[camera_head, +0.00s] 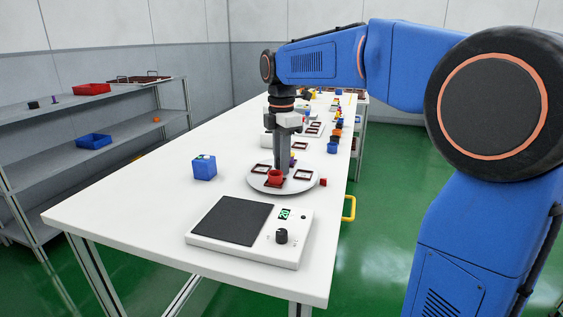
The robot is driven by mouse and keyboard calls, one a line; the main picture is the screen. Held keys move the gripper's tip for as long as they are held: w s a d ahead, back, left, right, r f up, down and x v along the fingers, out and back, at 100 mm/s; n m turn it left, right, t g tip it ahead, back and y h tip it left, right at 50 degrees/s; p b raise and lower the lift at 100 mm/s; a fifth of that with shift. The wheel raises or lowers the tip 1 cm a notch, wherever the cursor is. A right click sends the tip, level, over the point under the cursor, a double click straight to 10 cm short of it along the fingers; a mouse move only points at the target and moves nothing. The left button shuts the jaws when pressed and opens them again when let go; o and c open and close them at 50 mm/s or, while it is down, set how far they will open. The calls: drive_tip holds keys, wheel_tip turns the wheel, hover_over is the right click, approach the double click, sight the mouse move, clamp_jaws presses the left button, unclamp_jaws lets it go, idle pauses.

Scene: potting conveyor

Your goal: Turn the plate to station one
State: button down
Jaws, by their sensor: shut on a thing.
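The round pale plate (258,186) lies on the white table just beyond the scale. It carries dark red square frames (302,175) around its rim and a red pot (275,176) at the front. My gripper (282,171) points straight down over the plate's middle, behind the red pot. Its fingers are shut, seemingly on a part at the middle of the plate. The fingertips and what they hold are mostly hidden. A purple and yellow thing (293,161) shows just behind the fingers.
A white scale (268,250) with a dark pad and a knob stands in front. Several small things line the table's far right. Shelves (85,120) stand at left.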

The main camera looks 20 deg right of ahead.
idle(0.5)
drive_tip(key=c, duration=1.6)
unclamp_jaws()
drive_tip(key=shift+o, duration=0.2)
wheel_tip(320, 180, up, 18)
drive_tip(key=shift+f, duration=0.25)
